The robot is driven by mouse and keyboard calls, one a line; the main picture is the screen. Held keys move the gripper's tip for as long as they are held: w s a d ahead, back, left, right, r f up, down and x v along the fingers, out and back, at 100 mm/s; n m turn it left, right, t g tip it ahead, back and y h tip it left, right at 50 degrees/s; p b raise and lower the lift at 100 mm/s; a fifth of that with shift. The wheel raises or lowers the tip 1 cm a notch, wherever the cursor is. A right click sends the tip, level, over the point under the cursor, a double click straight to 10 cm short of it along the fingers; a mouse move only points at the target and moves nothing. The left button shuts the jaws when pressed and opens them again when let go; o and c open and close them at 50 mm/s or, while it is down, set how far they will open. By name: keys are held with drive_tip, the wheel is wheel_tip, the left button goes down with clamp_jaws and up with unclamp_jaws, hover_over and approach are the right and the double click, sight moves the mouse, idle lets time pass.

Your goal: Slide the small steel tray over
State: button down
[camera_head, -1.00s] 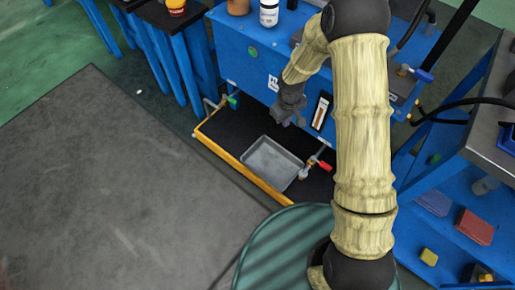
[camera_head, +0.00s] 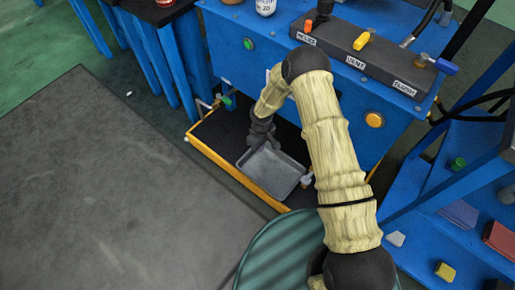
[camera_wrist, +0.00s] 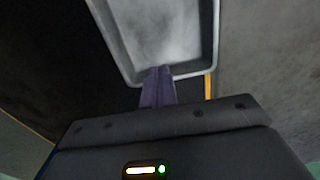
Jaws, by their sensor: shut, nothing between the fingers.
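The small steel tray (camera_head: 274,173) is a shallow grey rectangular pan on the dark, yellow-edged shelf low at the front of the blue stand. My gripper (camera_head: 258,142) is at the tray's far left end in the head view. In the wrist view the tray (camera_wrist: 165,35) fills the top middle, and my shut fingertips (camera_wrist: 159,72) overlap its near rim. Nothing is between the fingers. Whether they touch the rim or are just above it, I cannot tell. My arm hides part of the stand's front and the shelf's right side.
The shelf's yellow edge (camera_head: 232,171) runs along its front. The blue stand (camera_head: 226,62) has labelled valves on top, among them a yellow handle (camera_head: 371,37). A blue rack (camera_head: 470,195) with small blocks stands at right. The grey floor mat (camera_head: 110,190) at left is clear.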

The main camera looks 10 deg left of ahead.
drive_tip(key=b, duration=0.5)
hover_over(256, 159)
drive_tip(key=s+d, duration=0.1)
drive_tip(key=d, duration=0.1)
drive_tip(key=f, duration=0.9)
drive_tip(key=shift+s+d+f, duration=0.1)
drive_tip(key=shift+s+d, duration=0.05)
drive_tip(key=shift+s, duration=0.05)
drive_tip(key=shift+w+a+f+b, duration=0.1)
drive_tip(key=shift+w+a+b, duration=0.35)
drive_tip(key=shift+a, duration=0.2)
drive_tip(key=shift+w+a+f+b, duration=0.1)
drive_tip(key=shift+w+a+b, duration=0.25)
drive_tip(key=shift+a+b, duration=0.2)
drive_tip(key=shift+w+a+r, duration=0.2)
drive_tip(key=shift+w+a, duration=0.1)
drive_tip(key=shift+a, duration=0.2)
drive_tip(key=shift+w, duration=0.1)
